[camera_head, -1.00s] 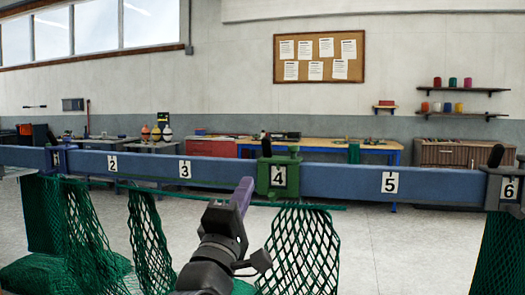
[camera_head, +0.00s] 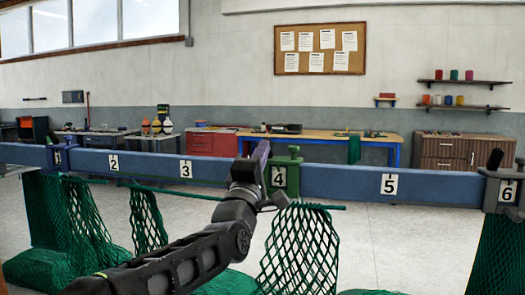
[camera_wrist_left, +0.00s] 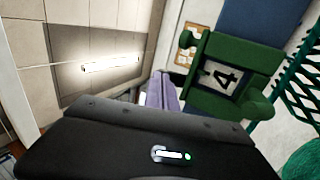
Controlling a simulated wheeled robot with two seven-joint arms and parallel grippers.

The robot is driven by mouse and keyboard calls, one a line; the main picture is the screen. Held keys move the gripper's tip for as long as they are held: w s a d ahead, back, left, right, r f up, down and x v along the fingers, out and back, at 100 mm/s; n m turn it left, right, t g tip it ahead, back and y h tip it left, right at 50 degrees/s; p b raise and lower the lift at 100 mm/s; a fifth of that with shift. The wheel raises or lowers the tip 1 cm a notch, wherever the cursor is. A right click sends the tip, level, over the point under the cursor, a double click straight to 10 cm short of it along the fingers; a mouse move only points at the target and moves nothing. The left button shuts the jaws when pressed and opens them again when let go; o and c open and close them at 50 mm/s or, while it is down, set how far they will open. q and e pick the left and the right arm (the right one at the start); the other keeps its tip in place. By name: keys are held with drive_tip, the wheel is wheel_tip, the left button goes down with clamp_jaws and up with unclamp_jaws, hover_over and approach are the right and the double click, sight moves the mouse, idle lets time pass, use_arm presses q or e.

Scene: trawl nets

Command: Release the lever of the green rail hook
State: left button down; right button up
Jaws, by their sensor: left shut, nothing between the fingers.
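The green rail hook (camera_head: 286,177), marked 4, is clamped over the blue rail (camera_head: 340,182). It also shows in the left wrist view (camera_wrist_left: 235,54), tilted by the camera. The dark end of its lever (camera_wrist_left: 187,39) shows at the hook's upper left there; in the head view my gripper hides it. My left gripper (camera_head: 262,150) has purple fingers held shut and empty, at the hook's left side and about as high as its top. The fingers (camera_wrist_left: 162,90) also show in the wrist view, beside the hook. I cannot tell whether they touch it. My right gripper is out of view.
Green nets (camera_head: 300,245) hang below the rail on both sides of my arm. A blue hook (camera_head: 57,158) sits at the left and a grey hook (camera_head: 502,188), marked 6, at the right. Workbenches stand behind, with open floor between.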

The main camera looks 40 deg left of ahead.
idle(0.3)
use_arm(q)
drive_tip(key=r+g+p, duration=0.1)
drive_tip(key=g+p, duration=0.1)
drive_tip(key=p, duration=0.4)
drive_tip(key=w+g+h+p, duration=0.1)
drive_tip(key=g+p, duration=0.1)
drive_tip(key=p, duration=0.5)
drive_tip(key=r+g+h+p, duration=0.1)
drive_tip(key=g+p, duration=0.1)
drive_tip(key=p, duration=0.5)
drive_tip(key=shift+w+a+r+g, duration=0.3)
drive_tip(key=shift+w, duration=0.1)
